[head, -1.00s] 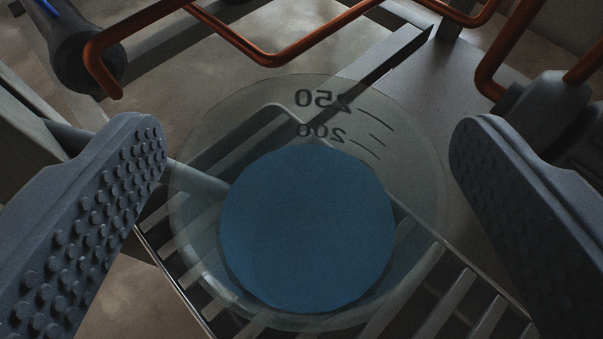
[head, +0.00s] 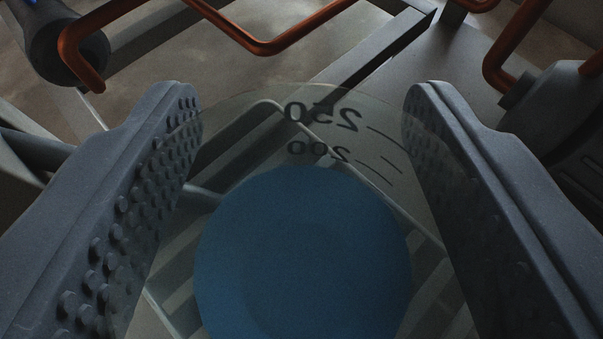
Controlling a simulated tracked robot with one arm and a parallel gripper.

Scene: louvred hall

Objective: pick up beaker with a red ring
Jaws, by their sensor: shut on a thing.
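A clear glass beaker (head: 300,185) fills the middle of the head view, seen from above at a slant. It has reversed dark marks reading 250 and 200 and holds something blue (head: 303,265). I see no red ring on the part that shows; its lower part is cut off by the frame edge. My gripper (head: 303,112) has its two grey studded fingers on either side of the beaker, pressed against its walls. It is shut on the beaker.
A slatted metal rack (head: 178,258) shows below, through and around the glass. Copper-coloured bent tubing (head: 265,47) runs across the top of the view, ahead of the beaker. A flat grey surface (head: 450,75) lies at the upper right.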

